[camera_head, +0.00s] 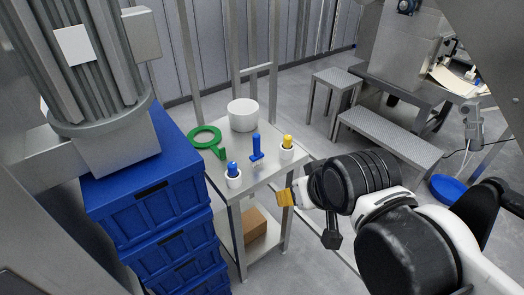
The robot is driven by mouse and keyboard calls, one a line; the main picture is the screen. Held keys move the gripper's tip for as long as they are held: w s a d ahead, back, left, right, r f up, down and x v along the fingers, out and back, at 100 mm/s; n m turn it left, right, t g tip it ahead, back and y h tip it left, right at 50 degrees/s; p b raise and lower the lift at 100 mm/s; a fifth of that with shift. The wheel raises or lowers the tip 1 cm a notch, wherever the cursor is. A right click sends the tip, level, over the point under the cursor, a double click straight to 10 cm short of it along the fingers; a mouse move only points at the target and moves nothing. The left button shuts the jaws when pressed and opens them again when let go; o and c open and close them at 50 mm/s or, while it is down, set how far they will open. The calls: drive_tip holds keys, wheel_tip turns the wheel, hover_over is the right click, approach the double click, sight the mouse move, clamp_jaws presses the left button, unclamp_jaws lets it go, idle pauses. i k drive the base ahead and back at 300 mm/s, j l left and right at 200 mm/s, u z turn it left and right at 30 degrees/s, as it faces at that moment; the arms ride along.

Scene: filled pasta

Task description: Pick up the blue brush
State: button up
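The blue brush (256,148) is on the small metal table (215,165), handle up and pale bristles down. It is near the middle of the tabletop, between two white cups. My gripper (287,198) is in front of the table's right corner, to the lower right of the brush and apart from it. A tan-yellow piece shows at its tip. My arm hides most of the gripper, so I cannot tell whether its fingers are open or shut.
A white cup with a blue-topped item (233,173), another with a yellow-topped item (287,146), a white bowl (243,115) and a green ring-shaped tool (207,140) share the tabletop. Blue crates (150,205) stand left. A cardboard box (254,226) sits on the lower shelf.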

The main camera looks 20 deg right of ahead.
sight(257, 159)
drive_tip(key=z, duration=5)
drive_tip(key=u, duration=5)
drive_tip(key=i+j, duration=0.65)
drive_tip(key=i, duration=0.15)
